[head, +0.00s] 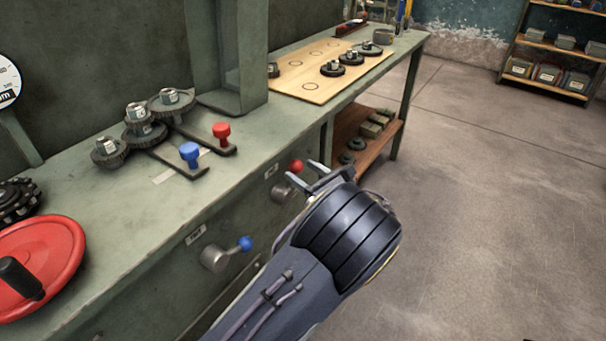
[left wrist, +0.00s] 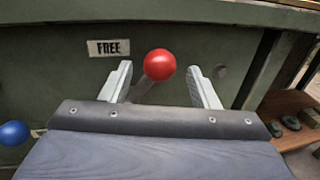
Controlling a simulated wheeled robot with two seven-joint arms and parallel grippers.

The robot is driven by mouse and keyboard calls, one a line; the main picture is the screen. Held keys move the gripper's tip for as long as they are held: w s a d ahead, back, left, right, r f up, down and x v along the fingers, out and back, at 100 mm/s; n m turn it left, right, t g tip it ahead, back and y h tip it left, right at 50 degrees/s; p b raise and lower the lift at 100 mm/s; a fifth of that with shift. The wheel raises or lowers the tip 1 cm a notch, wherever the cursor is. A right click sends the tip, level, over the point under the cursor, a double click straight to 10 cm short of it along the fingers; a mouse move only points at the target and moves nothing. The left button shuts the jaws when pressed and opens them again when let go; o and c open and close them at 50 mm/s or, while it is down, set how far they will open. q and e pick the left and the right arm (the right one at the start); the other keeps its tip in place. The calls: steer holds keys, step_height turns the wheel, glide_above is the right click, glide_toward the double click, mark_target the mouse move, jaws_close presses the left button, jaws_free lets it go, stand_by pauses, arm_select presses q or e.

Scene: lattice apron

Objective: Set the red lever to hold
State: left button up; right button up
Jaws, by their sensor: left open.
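The red lever's ball knob (head: 296,166) is on the front panel of the green bench, and its round grey hub (head: 281,192) shows below and left of it. In the left wrist view the red ball (left wrist: 159,64) stands between my open fingers, with the lever's arm running down to the left from it. A small plate reading FREE (left wrist: 108,48) is left of the ball. My left gripper (head: 301,171) is open at the lever, with a finger on each side of the ball and gaps visible in the wrist view. My right gripper is not in view.
A blue-knobbed lever (head: 245,243) sits left on the same panel. On the bench top (head: 110,215) are gears, a slider with a red knob (head: 221,130), another with a blue knob (head: 189,152), and a red handwheel (head: 65,250). The floor to the right is clear.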

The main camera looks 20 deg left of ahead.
arm_select(q)
steer(key=shift+w+a, duration=0.2)
steer(key=shift+a, duration=0.15)
jaws_close()
steer(key=shift+w+r+p, duration=0.1)
steer(key=shift+p, duration=0.65)
step_height(320, 180, down, 9)
steer(key=w+d+m+g+p, duration=0.1)
steer(key=w+m+g+p, duration=0.1)
steer(key=m+p, duration=0.9)
steer(key=shift+w+m+g+h, duration=0.25)
steer(key=shift+m+g+h, duration=0.2)
steer(key=shift+m, duration=0.65)
jaws_free()
